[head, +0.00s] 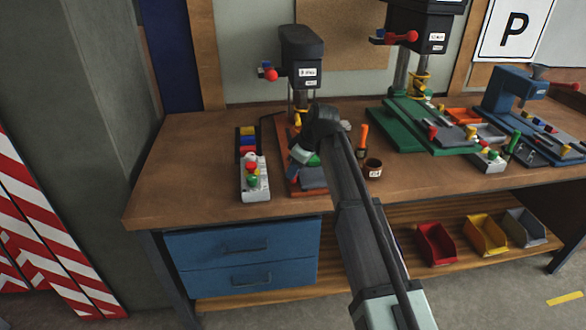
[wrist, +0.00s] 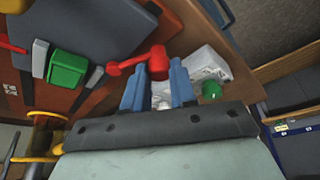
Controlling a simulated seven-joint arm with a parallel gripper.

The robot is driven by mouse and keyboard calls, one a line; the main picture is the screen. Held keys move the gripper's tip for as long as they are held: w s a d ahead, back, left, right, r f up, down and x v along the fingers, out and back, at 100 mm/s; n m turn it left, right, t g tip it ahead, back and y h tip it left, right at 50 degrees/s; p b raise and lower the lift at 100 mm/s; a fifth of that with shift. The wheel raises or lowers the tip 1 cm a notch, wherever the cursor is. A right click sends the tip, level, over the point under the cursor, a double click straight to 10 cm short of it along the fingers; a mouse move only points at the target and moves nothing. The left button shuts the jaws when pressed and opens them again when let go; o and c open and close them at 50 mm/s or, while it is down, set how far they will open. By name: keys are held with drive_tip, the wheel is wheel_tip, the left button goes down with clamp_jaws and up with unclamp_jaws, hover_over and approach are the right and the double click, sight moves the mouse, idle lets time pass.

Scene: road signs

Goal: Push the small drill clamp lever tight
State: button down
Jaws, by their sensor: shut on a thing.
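The small drill (head: 302,45) stands at the back left of the bench, with a dark head and a reddish base plate (head: 292,182). The red clamp lever (wrist: 116,68) shows in the wrist view, with a round red knob (wrist: 158,62) at its end. My gripper (wrist: 157,72) has its two blue fingers on either side of this knob and is shut on it. A green block (wrist: 68,70) lies left of the lever, beside small grey pieces. In the head view my wrist is over the drill's base and hides the lever and fingertips.
A control box (head: 254,180) with coloured buttons stands left of the base and shows close behind the fingers in the wrist view (wrist: 205,66). A brown cup (head: 373,168) and an orange-handled tool (head: 363,136) stand right. A larger green-based drill (head: 410,125) is farther right.

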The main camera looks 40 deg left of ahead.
sight(308, 181)
drive_tip(key=n, duration=0.1)
drive_tip(key=w+d+n+g, duration=0.1)
drive_tip(key=n, duration=0.1)
drive_tip(key=shift+w+d, duration=0.1)
drive_tip(key=shift+d, duration=0.15)
drive_tip(key=shift+w+d+n+g+h, duration=0.25)
drive_tip(key=shift+w+d+n+g, duration=0.1)
drive_tip(key=shift+n, duration=0.55)
drive_tip(key=shift+w+d+n+g+h, duration=0.25)
drive_tip(key=shift+w+d+n+g, duration=0.1)
drive_tip(key=shift+n, duration=0.55)
drive_tip(key=c, duration=0.9)
unclamp_jaws()
drive_tip(key=shift+r, duration=0.1)
drive_tip(key=v, duration=1.3)
drive_tip(key=shift+r, duration=0.35)
drive_tip(key=shift+f, duration=0.1)
